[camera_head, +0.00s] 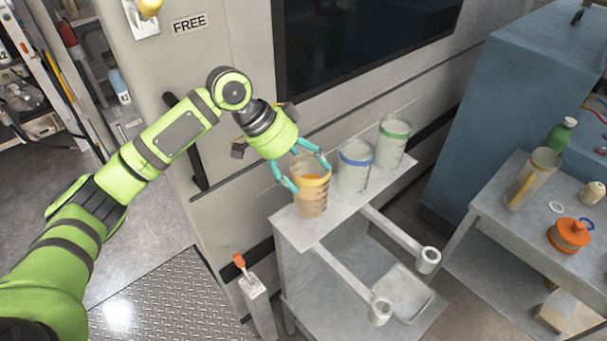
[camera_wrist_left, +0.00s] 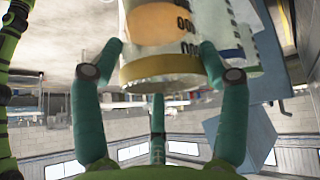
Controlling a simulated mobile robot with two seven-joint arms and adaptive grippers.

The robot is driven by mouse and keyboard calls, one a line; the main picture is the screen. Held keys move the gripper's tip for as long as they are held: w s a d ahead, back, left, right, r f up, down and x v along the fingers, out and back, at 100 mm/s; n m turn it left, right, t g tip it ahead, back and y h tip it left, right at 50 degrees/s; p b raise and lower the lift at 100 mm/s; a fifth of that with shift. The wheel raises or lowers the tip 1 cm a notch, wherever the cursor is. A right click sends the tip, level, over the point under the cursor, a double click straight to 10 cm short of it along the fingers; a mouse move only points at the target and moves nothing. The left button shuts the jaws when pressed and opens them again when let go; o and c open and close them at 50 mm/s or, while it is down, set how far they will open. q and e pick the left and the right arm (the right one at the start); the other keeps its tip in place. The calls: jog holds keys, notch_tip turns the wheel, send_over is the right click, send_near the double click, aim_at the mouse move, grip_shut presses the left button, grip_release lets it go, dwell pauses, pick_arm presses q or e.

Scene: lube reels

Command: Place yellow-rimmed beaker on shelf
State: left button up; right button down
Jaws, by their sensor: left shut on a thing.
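The yellow-rimmed beaker (camera_head: 311,187) holds an orange-brown content and stands upright at the left end of the grey shelf (camera_head: 330,228). My left gripper (camera_head: 303,170) is shut on it near its rim, with teal fingers around its sides. In the left wrist view the beaker's yellow rim (camera_wrist_left: 160,68) lies between the fingers (camera_wrist_left: 160,80). The beaker's base appears at the shelf top; I cannot tell whether it touches. My right gripper is not in view.
A blue-rimmed beaker (camera_head: 354,170) and a green-rimmed beaker (camera_head: 391,145) stand to the right on the same shelf. Two arms with ring ends (camera_head: 428,260) stick out in front. A side table (camera_head: 490,205) with a jug (camera_head: 533,178) and an orange-lidded container (camera_head: 570,236) stands at right.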

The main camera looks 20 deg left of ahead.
pick_arm(q)
jog(key=shift+f, duration=0.3)
notch_tip(320, 180, down, 2)
jog(key=shift+f+p, duration=0.15)
jog(key=shift+p, duration=0.7)
jog(key=shift+f, duration=0.6)
jog(key=o, duration=1.5)
jog(key=shift+f, duration=0.1)
jog(key=shift+o, duration=1.1)
